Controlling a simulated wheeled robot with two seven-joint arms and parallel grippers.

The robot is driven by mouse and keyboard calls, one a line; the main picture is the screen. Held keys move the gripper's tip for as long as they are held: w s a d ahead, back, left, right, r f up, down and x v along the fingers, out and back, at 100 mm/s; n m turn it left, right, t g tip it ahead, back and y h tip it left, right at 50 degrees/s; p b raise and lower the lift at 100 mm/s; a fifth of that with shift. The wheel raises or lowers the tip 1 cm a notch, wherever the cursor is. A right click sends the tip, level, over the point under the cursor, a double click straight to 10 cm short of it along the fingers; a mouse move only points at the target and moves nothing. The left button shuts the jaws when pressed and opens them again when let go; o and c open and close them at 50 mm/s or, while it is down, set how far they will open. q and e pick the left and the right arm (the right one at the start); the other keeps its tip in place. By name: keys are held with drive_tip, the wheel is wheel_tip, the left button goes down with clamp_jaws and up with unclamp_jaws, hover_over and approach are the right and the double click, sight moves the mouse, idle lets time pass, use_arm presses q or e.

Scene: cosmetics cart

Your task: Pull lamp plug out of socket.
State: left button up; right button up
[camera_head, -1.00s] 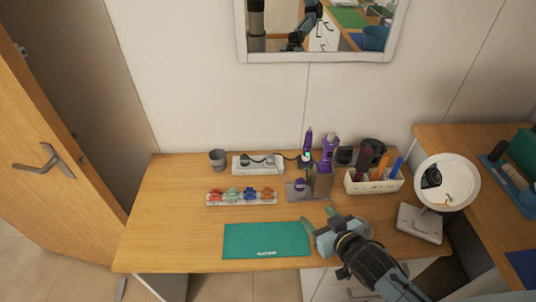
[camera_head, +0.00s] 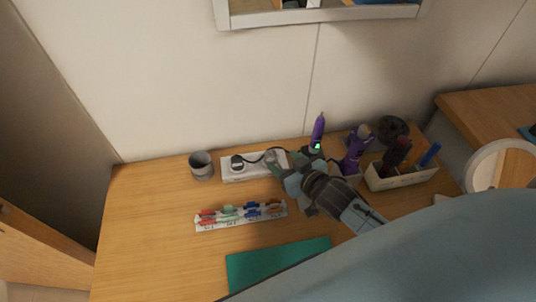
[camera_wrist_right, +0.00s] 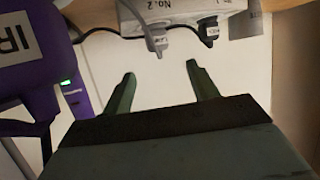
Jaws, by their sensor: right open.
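A white power strip (camera_head: 250,172) lies at the back of the desk; its edge, with number labels, is at the top of the right wrist view (camera_wrist_right: 183,10). A grey plug (camera_wrist_right: 158,40) sits by the "No. 2" label, and a black plug (camera_wrist_right: 209,36) sits to its right; in the head view the black plug (camera_head: 237,162) is on the strip's left part. I cannot tell which belongs to the lamp. My right gripper (camera_head: 283,166) is open at the strip's right end. Its fingertips (camera_wrist_right: 161,73) are apart, empty and just short of the grey plug. My left gripper is not in view.
A purple tool (camera_head: 317,133) with a green light stands close beside the right gripper. A grey cup (camera_head: 201,165), a rack of coloured clips (camera_head: 240,214), a green mat (camera_head: 275,265) and a white organizer (camera_head: 402,178) surround it. A round mirror (camera_head: 500,168) is at right.

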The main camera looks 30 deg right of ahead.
sight(271, 153)
drive_tip(key=x, duration=0.4)
drive_tip(key=shift+f+b, duration=0.15)
drive_tip(key=shift+b, duration=0.15)
drive_tip(key=shift+w, duration=0.25)
drive_tip(key=shift+w+a+f, duration=0.15)
drive_tip(key=shift+w+f, duration=0.15)
drive_tip(key=shift+w, duration=0.3)
drive_tip(key=b+x, duration=0.1)
drive_tip(key=x, duration=0.2)
drive_tip(key=shift+w+f, duration=0.2)
drive_tip(key=shift+w, duration=0.25)
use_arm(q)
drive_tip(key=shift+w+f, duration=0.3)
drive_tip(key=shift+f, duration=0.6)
use_arm(e)
drive_tip(key=c, duration=1)
